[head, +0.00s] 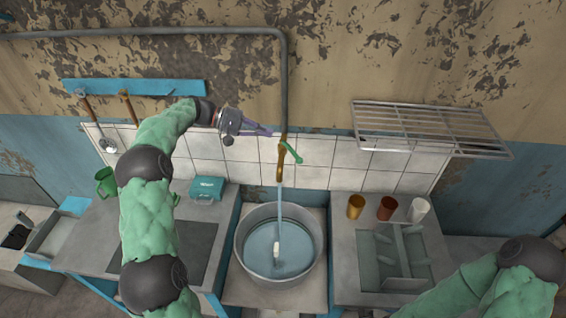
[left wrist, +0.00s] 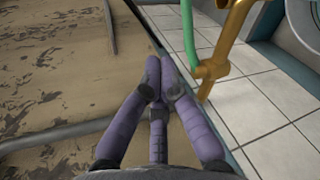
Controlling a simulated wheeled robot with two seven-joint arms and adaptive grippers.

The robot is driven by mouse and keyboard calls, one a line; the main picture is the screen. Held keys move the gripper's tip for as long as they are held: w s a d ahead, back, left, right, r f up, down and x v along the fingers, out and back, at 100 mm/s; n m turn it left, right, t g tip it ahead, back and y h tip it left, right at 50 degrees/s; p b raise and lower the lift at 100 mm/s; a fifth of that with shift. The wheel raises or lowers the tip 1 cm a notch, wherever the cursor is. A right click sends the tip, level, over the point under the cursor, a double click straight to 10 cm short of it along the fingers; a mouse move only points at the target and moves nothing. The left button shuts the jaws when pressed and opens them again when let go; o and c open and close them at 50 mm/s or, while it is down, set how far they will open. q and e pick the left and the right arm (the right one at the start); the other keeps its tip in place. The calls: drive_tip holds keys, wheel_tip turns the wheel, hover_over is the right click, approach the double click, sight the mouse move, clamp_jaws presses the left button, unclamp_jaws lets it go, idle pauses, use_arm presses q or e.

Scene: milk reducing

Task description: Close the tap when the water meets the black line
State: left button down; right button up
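The brass tap (head: 281,162) hangs at the end of the wall pipe, with a green handle (head: 291,152) slanting to its right. Water runs from it into a large metal pot (head: 240,258), which holds pale blue water (head: 262,250). I cannot make out clearly where the black line is against the water. My left gripper (head: 270,132) has purple fingers and is just above and left of the tap. In the left wrist view its fingertips (left wrist: 161,76) are together and empty, with the green handle (left wrist: 188,35) apart to their right. My right gripper is out of view.
A wire rack (head: 430,128) juts from the wall at right. Orange, red-brown and white cups (head: 356,207) stand on the right counter by a sink with dividers. A teal box (head: 207,188) and green mug (head: 105,182) are at left. Utensils hang from a blue rail (head: 135,87).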

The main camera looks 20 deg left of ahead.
sight(291, 151)
use_arm(q)
drive_tip(key=s+r+n+t+y+p, duration=0.25)
drive_tip(key=s+n+y+p, duration=0.7)
drive_tip(key=n, duration=0.85)
drive_tip(key=w+d+f+h+p, duration=0.1)
drive_tip(key=w+d+f+p, duration=0.1)
drive_tip(key=w+d+f, duration=0.5)
drive_tip(key=shift+d+f+g, duration=0.15)
drive_tip(key=shift+f+g, duration=0.25)
drive_tip(key=shift+g, duration=0.05)
drive_tip(key=shift+w+d, duration=0.1)
drive_tip(key=shift+w+d+n+y+p, duration=0.1)
drive_tip(key=shift+d+n+y+p, duration=0.15)
drive_tip(key=shift+n+p, duration=0.25)
